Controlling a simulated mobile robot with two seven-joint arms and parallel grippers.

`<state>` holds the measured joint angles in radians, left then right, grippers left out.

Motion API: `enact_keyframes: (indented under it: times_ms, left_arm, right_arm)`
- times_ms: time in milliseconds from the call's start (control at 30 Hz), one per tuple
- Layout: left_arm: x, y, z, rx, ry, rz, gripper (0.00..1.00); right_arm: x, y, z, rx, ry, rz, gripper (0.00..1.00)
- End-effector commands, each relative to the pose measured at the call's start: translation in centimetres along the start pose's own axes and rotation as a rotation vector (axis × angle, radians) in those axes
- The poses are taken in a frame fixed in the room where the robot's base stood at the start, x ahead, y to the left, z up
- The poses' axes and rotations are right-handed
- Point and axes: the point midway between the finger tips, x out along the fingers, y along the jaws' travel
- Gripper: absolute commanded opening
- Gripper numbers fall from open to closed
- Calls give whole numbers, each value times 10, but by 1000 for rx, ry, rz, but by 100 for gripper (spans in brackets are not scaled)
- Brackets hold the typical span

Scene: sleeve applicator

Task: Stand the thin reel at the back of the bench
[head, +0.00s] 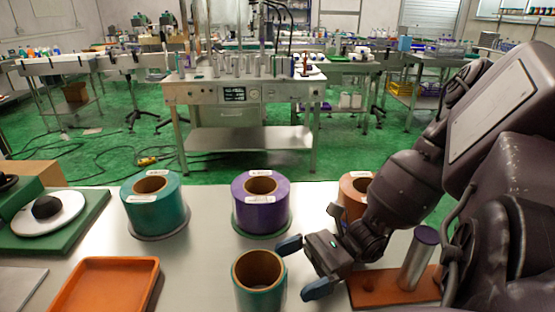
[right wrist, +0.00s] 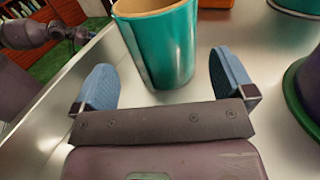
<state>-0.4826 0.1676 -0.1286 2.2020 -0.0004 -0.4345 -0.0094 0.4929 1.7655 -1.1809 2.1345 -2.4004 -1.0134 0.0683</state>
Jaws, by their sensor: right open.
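A narrow teal reel (head: 259,281) with a brown core stands upright at the front of the bench, cut off by the lower picture edge. It looks slimmer than the reels behind it. My right gripper (head: 303,267) is open and empty just to its right, its blue fingertips pointing at it. In the right wrist view the reel (right wrist: 162,45) stands ahead of the open right gripper (right wrist: 165,80), roughly between the lines of the fingers, and no contact is visible. The bench (head: 205,262) is pale metal. My left gripper is not seen.
A wide teal reel (head: 155,208), a purple reel (head: 262,208) and a copper reel (head: 353,195), partly behind my arm, stand along the back. Bare bench lies between them. An orange tray (head: 105,290) is at left. A brown base with a post (head: 416,262) is at right.

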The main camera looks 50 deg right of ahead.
Motion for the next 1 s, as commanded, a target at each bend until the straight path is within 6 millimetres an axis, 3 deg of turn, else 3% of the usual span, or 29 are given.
enact_keyframes:
  times_ms: [100, 333, 1000]
  left_arm:
    - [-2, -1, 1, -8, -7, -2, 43]
    - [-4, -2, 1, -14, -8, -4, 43]
    - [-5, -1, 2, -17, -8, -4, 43]
  right_arm:
    - [-22, 0, 1, -3, 2, -1, 100]
    - [-47, 0, 0, -2, 0, 1, 100]
    - [-51, 0, 0, 0, -1, 1, 100]
